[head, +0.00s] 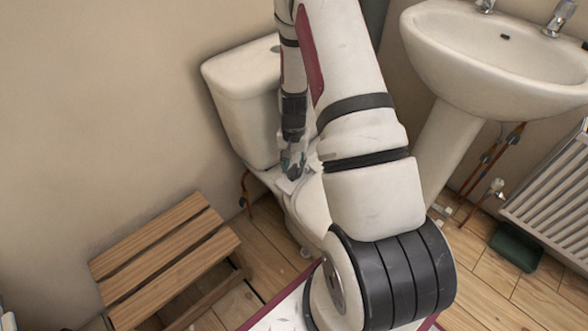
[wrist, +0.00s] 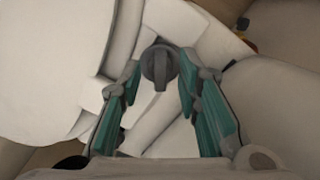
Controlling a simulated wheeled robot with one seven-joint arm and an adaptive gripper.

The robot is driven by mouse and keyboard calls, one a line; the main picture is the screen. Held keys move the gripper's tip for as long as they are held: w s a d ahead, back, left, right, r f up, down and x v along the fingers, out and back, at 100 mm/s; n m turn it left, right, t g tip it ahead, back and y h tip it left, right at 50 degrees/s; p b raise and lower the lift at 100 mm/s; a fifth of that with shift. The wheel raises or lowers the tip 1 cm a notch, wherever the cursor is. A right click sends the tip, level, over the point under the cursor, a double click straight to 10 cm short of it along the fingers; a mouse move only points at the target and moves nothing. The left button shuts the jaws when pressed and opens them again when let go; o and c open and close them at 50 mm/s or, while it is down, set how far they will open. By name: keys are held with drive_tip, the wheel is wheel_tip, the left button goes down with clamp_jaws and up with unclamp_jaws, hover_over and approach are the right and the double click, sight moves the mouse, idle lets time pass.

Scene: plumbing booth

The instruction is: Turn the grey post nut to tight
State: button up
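The grey post nut (wrist: 159,66) shows in the wrist view as a dark round knob with a raised bar across it, on the white toilet (wrist: 60,60). My gripper (wrist: 158,80) is open, with its two teal-padded fingers on either side of the nut. A gap shows between the nut and the fingers, and I cannot tell how far the tips are above it. In the head view my gripper (head: 292,162) points down behind the toilet seat area, beside the cistern (head: 240,90). The nut is hidden there by my gripper and arm.
A wooden step stool (head: 165,255) stands on the floor at left. A washbasin (head: 500,50) on a pedestal is at upper right, with a radiator (head: 555,195) and a green tray (head: 515,247) below. The cistern and wall are close to my gripper.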

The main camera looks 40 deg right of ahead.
drive_tip(key=shift+f, duration=0.8)
clamp_jaws()
drive_tip(key=shift+m, duration=0.4)
